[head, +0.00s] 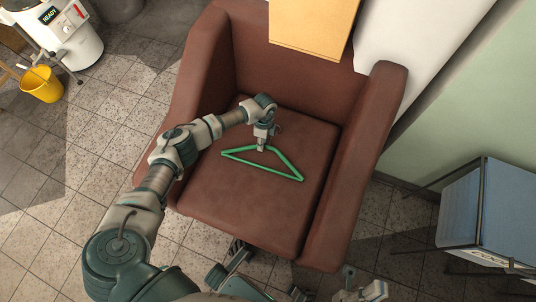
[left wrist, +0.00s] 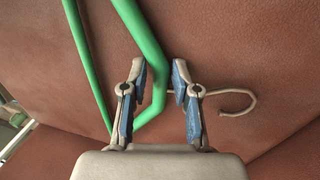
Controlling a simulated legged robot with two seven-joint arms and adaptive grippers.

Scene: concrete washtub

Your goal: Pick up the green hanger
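The green hanger (head: 262,167) lies flat on the brown seat of an armchair. In the left wrist view its green bar (left wrist: 143,35) runs down between my fingers, and its pale hook (left wrist: 240,103) curves out to the right, partly hidden behind the right finger. My left gripper (head: 262,147) is over the hook end of the hanger. It is open, with one finger on each side of the green bar and visible gaps (left wrist: 158,88). What seems to be my right gripper (head: 367,291) shows at the bottom edge of the head view, too cut off to read.
The brown armchair (head: 383,110) has raised arms on both sides of the seat. A yellow-orange box-like object (head: 312,25) is at its back. A blue-topped drawer unit (head: 492,205) stands at right. A yellow bucket (head: 42,85) and white machine (head: 75,40) stand at upper left. Tiled floor is open at left.

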